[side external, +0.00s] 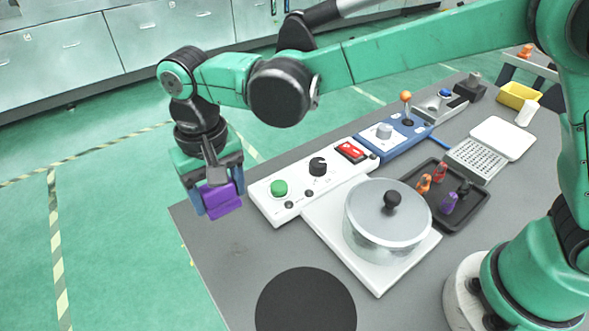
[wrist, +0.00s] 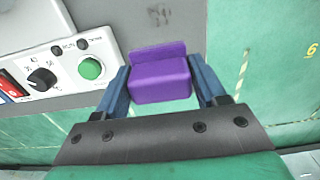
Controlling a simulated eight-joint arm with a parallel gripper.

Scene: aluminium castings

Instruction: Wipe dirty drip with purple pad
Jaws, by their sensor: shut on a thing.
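The purple pad (side external: 223,203) is held in my gripper (side external: 217,200) above the table's far left corner in the side view. In the wrist view the purple pad (wrist: 160,74) sits between the two blue fingers of my gripper (wrist: 161,82), which are shut on it. A dark smudged mark, likely the drip (wrist: 158,15), shows on the grey table at the top of the wrist view, beyond the pad. I cannot make out that mark clearly in the side view.
A white control panel (side external: 312,184) with a green button stands right of my gripper. A dark tray (side external: 468,200) holds small coloured items. The table's left front area is clear.

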